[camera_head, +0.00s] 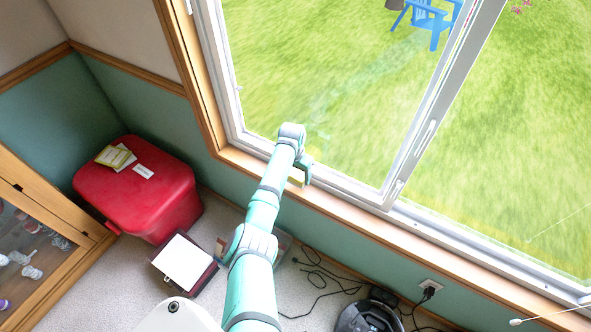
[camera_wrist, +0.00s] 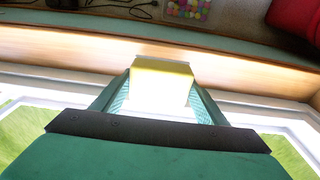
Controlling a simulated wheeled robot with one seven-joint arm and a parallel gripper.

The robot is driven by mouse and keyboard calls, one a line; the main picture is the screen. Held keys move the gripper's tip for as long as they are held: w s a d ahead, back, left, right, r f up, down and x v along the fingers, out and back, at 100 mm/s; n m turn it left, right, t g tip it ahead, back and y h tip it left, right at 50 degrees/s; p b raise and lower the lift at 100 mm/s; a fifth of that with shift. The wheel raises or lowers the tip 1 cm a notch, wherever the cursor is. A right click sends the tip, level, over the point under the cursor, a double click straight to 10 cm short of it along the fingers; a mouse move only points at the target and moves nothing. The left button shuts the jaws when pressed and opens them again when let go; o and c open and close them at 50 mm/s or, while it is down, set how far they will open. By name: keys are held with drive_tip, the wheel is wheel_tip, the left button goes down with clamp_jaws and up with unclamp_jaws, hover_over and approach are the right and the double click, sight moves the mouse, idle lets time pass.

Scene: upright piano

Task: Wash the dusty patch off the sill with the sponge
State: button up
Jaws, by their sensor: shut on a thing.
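My gripper (camera_head: 302,172) is at the wooden window sill (camera_head: 345,211), left of the window's middle post in the head view. In the wrist view my gripper (camera_wrist: 161,84) is shut on a yellow sponge (camera_wrist: 161,68), with one finger on each side of it. The lower part of the sponge is washed out by bright light. The sill (camera_wrist: 65,58) runs behind the sponge there. I cannot tell whether the sponge touches the sill. I cannot make out a dusty patch in either view; my arm and the sponge hide part of the sill.
The window frame (camera_head: 345,187) borders the sill. A red bin (camera_head: 165,200) with papers on its lid stands at the left. A robot vacuum (camera_head: 368,318), black cables (camera_head: 320,278) and a box with a white top (camera_head: 183,262) are on the floor. The sill to the right looks clear.

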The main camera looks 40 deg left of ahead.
drive_tip(key=shift+r, duration=1.65)
